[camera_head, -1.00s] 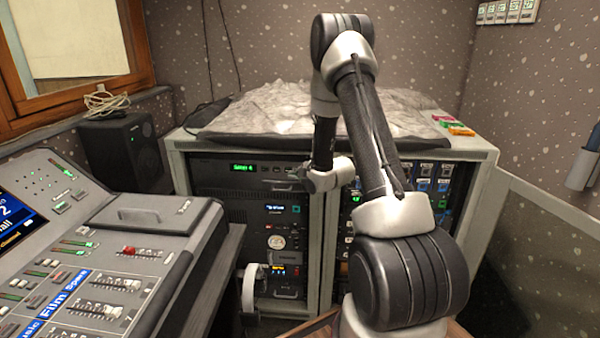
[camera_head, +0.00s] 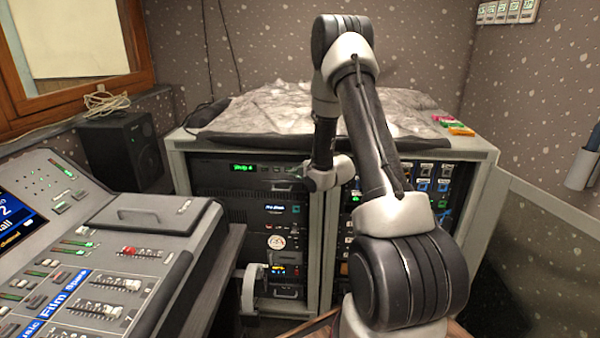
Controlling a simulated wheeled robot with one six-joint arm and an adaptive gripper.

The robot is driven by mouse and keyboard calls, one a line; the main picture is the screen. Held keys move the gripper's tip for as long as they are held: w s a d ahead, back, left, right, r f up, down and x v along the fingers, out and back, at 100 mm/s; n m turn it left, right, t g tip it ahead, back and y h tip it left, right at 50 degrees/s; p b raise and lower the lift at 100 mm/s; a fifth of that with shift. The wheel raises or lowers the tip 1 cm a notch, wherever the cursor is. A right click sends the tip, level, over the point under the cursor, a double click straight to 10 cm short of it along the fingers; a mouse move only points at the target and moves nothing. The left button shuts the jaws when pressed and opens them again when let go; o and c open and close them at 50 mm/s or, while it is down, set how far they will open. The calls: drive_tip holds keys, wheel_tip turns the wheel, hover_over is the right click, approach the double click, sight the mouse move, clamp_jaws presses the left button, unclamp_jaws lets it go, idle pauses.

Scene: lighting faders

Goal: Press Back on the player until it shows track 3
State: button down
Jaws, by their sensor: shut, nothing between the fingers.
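The dark rack unit that looks like the player (camera_head: 222,180) sits at the top of the left rack bay. Its small green display (camera_head: 243,168) shows a short word that seems to end in 4; the text is too small to read surely. Small buttons lie right of the display, and their labels cannot be read; which one is Back cannot be told. My gripper (camera_head: 305,174) is shut and empty, close to the right end of this unit. The wrist partly hides it and the panel behind, so I cannot tell whether it touches a button.
A mixing desk (camera_head: 160,215) with faders fills the left front. A black speaker (camera_head: 122,150) stands behind it. More rack units with a blue-lit screen (camera_head: 275,209) lie below the player. A grey crumpled cover (camera_head: 270,108) lies on the cabinet top.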

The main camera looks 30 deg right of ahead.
drive_tip(key=shift+w+d+r, duration=0.25)
drive_tip(key=shift+w+d, duration=0.2)
idle(1.0)
drive_tip(key=shift+s, duration=0.15)
drive_tip(key=shift+s+a+f, duration=0.15)
drive_tip(key=shift+s, duration=0.4)
drive_tip(key=shift+s+a+f, duration=0.1)
drive_tip(key=shift+s+a, duration=0.75)
drive_tip(key=shift+s, duration=0.2)
drive_tip(key=shift+s+a, duration=0.8)
drive_tip(key=shift+s, duration=0.2)
